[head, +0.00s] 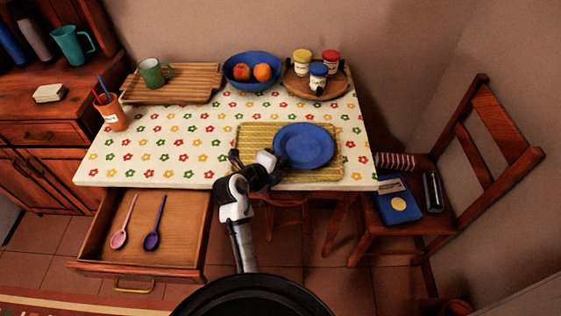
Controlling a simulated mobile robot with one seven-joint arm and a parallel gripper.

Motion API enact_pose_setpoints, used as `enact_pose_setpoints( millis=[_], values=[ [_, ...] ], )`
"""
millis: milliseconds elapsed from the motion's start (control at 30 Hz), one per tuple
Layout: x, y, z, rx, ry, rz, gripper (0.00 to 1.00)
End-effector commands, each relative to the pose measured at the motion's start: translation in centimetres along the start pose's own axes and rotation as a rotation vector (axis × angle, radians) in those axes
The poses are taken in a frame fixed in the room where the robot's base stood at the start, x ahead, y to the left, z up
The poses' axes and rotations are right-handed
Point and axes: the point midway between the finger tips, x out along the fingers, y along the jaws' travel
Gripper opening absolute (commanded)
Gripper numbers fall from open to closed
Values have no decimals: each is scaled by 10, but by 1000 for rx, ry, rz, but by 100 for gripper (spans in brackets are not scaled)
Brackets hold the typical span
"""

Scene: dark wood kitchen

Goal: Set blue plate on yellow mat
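The blue plate (304,147) is over the right part of the yellow mat (252,136), near the table's front edge. Bare mat shows mainly to its left and along its front. I cannot tell whether the plate rests fully on the mat or is slightly raised. My gripper (273,160) is at the plate's left front rim, touching it or very close. The arm and wrist hide the fingertips and part of the mat's front left, so I cannot tell whether the fingers are closed on the rim.
A blue bowl of oranges (240,83), a tray of jars (296,90), a wooden board (196,84) with a green mug (151,72) and an orange cup (112,116) stand on the table. An open drawer (145,232) juts out front left. A chair (462,165) stands right.

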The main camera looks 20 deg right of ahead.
Motion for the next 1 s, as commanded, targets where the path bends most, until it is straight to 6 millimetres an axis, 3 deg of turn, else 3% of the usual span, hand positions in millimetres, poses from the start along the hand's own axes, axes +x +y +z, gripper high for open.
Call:
enact_pose_setpoints(
  millis=[167,233,600,767,1000],
  values=[
    [2,2,0,1,0,0,0],
    [1,1,0,0,0,0,12],
    [-2,-1,0,-1,0,0,12],
    [-26,2,1,-1,-4,-1,12],
    [-79,1,1,0,-5,-2,12]
  ],
)
